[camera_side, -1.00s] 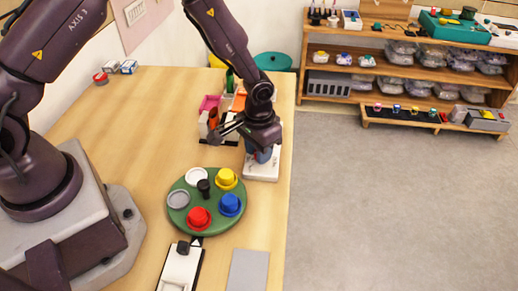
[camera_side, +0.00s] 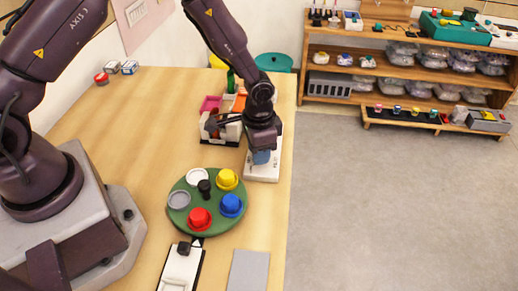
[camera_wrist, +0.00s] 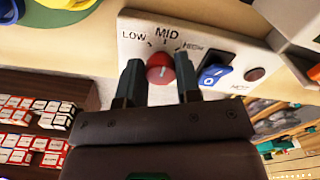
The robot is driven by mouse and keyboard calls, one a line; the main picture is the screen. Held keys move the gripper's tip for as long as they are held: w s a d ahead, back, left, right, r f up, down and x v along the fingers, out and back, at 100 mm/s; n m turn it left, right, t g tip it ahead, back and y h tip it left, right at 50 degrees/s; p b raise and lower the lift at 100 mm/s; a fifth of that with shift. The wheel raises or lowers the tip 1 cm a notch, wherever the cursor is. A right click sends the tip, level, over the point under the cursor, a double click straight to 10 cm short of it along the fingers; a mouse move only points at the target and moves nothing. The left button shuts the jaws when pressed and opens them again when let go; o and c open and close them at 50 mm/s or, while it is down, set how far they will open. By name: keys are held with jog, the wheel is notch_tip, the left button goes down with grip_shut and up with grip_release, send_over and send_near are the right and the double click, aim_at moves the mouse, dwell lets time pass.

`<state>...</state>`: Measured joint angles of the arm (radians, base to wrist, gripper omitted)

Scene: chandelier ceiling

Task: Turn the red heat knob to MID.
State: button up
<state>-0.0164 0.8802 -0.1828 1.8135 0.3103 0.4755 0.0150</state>
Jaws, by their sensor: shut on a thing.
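The red heat knob (camera_wrist: 160,68) sits on a white panel (camera_wrist: 135,28) marked LOW, MID and HIGH. In the wrist view my gripper (camera_wrist: 159,78) has one finger on each side of the knob and is shut on it. A pale mark shows on the knob, but I cannot tell exactly which label it points to. In the side view my gripper (camera_side: 263,150) is down over the white panel (camera_side: 262,174), and the knob is hidden there.
A blue rocker switch (camera_wrist: 213,75) and a dark red round part (camera_wrist: 255,74) are on the same panel, right of the knob. A green turntable (camera_side: 205,222) with coloured pieces stands nearer. A compartment box (camera_side: 214,128) stands close beside my gripper.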

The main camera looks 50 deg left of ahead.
jog(key=o, duration=0.9)
notch_tip(320, 180, up, 13)
